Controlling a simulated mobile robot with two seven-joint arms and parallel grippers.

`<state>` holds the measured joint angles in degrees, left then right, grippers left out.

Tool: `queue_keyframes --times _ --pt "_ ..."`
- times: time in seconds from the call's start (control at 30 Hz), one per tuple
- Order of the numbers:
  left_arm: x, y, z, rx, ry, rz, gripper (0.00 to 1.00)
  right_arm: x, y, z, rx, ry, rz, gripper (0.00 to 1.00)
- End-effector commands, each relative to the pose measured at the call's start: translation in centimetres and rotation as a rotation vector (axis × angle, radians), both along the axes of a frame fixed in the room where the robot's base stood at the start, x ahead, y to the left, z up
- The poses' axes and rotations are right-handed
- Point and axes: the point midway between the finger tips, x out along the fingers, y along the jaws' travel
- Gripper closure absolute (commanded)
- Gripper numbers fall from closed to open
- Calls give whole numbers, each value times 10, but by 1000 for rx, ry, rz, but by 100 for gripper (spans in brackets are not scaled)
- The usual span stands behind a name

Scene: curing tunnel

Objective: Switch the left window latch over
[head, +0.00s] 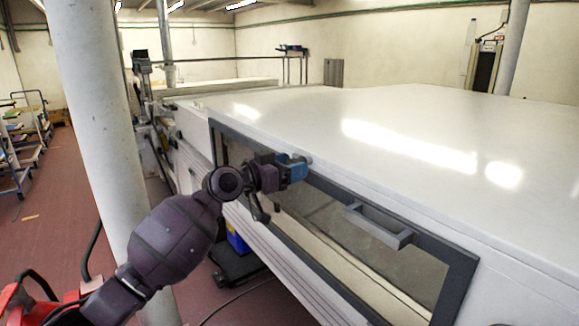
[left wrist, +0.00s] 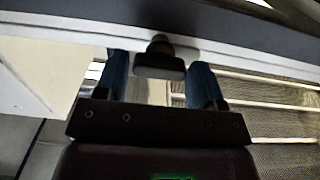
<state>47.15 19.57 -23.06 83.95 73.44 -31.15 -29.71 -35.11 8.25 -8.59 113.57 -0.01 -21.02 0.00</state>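My left gripper (head: 297,168) is at the upper edge of the dark-framed window on the side of the white tunnel housing. In the left wrist view its two blue fingers (left wrist: 160,82) are apart. The left window latch (left wrist: 158,64), a dark pivot with a short grey lever, shows between the fingertips. Gaps show on both sides, so the fingers do not appear to grip it. Whether a finger touches it, I cannot tell. In the head view the gripper hides most of the latch. My right gripper is in neither view.
The window frame (head: 459,290) carries a grey bar handle (head: 378,226) right of my gripper. The white housing top (head: 400,125) spreads to the right. A pale column (head: 95,110) stands at the left, near my arm. A blue box (head: 237,240) lies low beside the housing.

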Motion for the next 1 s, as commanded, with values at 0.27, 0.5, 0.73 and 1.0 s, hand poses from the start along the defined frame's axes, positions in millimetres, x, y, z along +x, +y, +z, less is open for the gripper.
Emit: queue_keyframes --times 0.27,0.5,0.73,1.0 --pt "0 0 0 -1 1 0 68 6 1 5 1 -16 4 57" --pt "0 0 0 -25 35 0 68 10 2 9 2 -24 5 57" --pt "0 0 0 -105 144 0 68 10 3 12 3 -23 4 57" --pt "0 0 1 -250 344 0 68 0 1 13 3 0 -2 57"
